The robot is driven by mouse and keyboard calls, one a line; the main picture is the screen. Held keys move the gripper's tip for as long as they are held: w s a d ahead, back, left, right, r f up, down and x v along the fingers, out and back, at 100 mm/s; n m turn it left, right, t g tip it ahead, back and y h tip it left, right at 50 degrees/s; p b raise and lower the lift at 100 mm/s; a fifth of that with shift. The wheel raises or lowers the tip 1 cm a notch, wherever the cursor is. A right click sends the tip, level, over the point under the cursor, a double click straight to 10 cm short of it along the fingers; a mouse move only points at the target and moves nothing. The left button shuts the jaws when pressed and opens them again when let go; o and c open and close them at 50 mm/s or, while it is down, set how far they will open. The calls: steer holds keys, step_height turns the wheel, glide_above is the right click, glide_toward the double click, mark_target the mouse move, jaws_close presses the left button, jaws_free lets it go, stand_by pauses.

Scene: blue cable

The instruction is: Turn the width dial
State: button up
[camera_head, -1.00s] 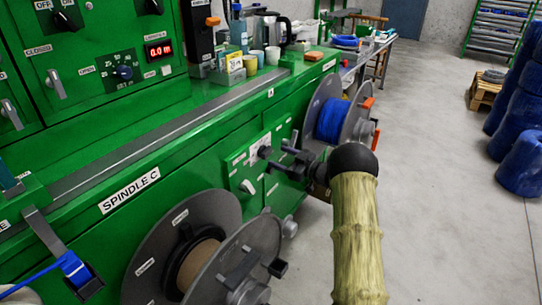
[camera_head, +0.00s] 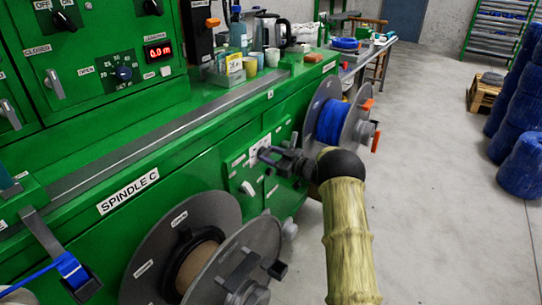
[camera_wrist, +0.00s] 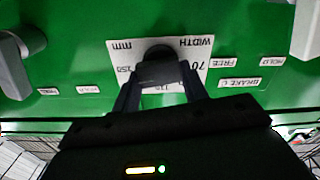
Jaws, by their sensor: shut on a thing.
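In the head view my gripper (camera_head: 268,155) reaches the same small panel from the right. The fingers and knob are small there, and the knob is mostly hidden.
A grey lever (camera_wrist: 16,62) by the brake labels is at the left of the wrist view. A spool of blue cable (camera_head: 333,122) stands close behind my gripper, and the spindle C reel (camera_head: 165,235) is in front.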

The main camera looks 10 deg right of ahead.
steer(key=shift+n, duration=0.4)
steer(key=n+b, duration=0.1)
steer(key=n, duration=0.1)
steer(key=n+b, duration=0.1)
steer(key=n, duration=0.1)
steer(key=shift+s+a+f+b, duration=0.1)
steer(key=shift+f+b, duration=0.1)
steer(key=shift+b, duration=0.15)
steer(key=shift+n+b, duration=0.85)
steer(key=shift+n, duration=0.65)
steer(key=o, duration=1)
steer(key=shift+r, duration=0.15)
steer(key=p+v, duration=0.2)
steer(key=v, duration=1.5)
steer(key=shift+s+r+p, duration=0.1)
steer(key=shift+s+p, duration=0.1)
steer(key=shift+p, duration=0.15)
